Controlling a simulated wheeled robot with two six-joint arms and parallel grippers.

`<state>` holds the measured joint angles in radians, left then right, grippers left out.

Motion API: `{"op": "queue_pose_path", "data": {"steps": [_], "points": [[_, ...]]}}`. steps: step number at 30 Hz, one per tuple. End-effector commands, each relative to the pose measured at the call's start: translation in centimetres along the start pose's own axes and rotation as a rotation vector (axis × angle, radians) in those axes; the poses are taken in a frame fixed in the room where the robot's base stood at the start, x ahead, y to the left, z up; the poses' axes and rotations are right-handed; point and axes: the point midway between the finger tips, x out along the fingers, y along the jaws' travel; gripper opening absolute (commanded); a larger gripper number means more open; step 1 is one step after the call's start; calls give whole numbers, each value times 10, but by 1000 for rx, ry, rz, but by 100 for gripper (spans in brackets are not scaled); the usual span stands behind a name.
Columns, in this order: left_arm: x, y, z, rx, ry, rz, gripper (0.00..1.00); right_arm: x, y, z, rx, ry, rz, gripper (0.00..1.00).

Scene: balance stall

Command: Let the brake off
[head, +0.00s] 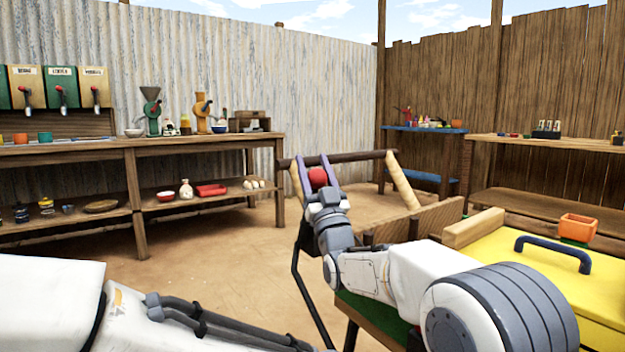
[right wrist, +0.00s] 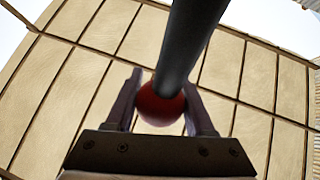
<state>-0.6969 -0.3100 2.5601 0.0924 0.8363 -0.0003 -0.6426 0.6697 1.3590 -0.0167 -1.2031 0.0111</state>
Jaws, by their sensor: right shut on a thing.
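The red ball knob (head: 318,177) of the brake lever is between the fingers of my right gripper (head: 315,172) in the head view. In the right wrist view the knob (right wrist: 160,104) sits between both fingertips, and the thick dark lever rod (right wrist: 190,45) runs from it to the top edge. My right gripper (right wrist: 162,100) is shut on the knob. In the head view a thin dark bent bar (head: 306,282) runs down beside my right wrist; I cannot tell if it is the lever. My left arm crosses the lower left, and its gripper is out of view.
A yellow lid (head: 545,275) with a dark blue handle (head: 550,247) and an orange pot (head: 578,228) are at right. A wooden crossbar (head: 345,157) stands behind my right gripper. A long bench (head: 165,143) lines the left wall. Open floor (head: 230,260) lies between.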

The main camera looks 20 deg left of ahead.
Motion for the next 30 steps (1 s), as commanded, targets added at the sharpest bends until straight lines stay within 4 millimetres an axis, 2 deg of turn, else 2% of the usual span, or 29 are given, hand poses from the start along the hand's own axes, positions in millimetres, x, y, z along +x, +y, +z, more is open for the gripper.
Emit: {"op": "queue_pose_path", "data": {"steps": [3,16,17,18,19,30], "points": [[6,0,0,0,0,0,0,-4,5,0,3,13,11,0],[7,0,0,0,0,0,0,-5,8,-2,2,19,14,0],[7,0,0,0,0,0,0,-5,8,-2,1,18,14,58],[7,0,0,0,0,0,0,-5,8,-2,1,18,14,73],[7,0,0,0,0,0,0,-5,8,-2,1,18,13,83],[4,0,0,0,0,0,0,-5,4,-2,3,18,8,83]]}}
